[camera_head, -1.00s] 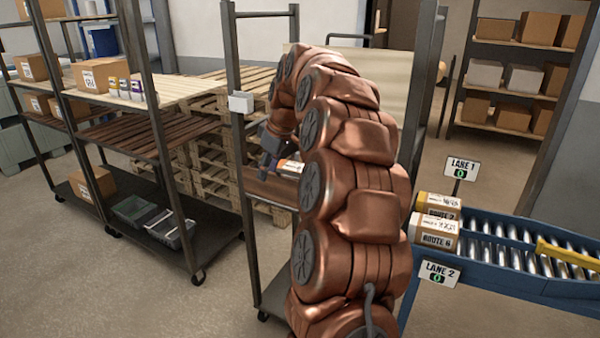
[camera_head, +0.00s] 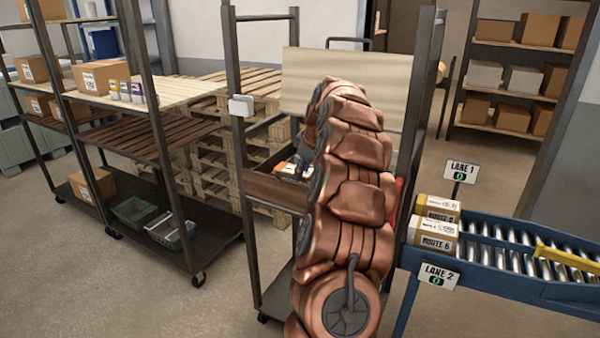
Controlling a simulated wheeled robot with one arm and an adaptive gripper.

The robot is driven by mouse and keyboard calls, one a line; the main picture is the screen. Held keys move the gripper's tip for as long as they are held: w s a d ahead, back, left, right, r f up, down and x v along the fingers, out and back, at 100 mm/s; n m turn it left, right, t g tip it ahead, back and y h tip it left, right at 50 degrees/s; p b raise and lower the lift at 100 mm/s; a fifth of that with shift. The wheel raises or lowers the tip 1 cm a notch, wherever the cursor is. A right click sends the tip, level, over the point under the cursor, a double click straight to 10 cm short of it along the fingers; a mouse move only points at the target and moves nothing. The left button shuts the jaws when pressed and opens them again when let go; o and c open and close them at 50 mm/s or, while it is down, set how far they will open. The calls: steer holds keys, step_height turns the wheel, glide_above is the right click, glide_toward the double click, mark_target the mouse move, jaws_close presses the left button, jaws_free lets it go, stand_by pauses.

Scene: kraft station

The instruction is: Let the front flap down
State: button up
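A tall dark metal rack cart (camera_head: 240,150) stands in the middle. A brown wooden board (camera_head: 275,190) runs along its front at mid height; it looks like the front flap and appears upright. A pale panel (camera_head: 335,88) stands tilted up behind, higher in the cart. My copper arm reaches over the cart from the front and hides its right half. My gripper (camera_head: 302,158) is a small dark shape behind the board, mostly hidden by the arm. Its fingers cannot be made out, nor whether it touches anything. A white and orange item (camera_head: 287,168) shows just behind the board.
A rack with cartons (camera_head: 100,77), small bottles (camera_head: 125,91) and bins (camera_head: 172,229) stands left. A roller conveyor (camera_head: 510,255) with tan parcels (camera_head: 434,234) and lane signs (camera_head: 438,274) is close on the right. Pallets (camera_head: 205,150) stand behind. Floor at front left is clear.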

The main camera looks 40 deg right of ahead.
steer(key=shift+x, duration=1.15)
steer(key=shift+c, duration=0.2)
jaws_close()
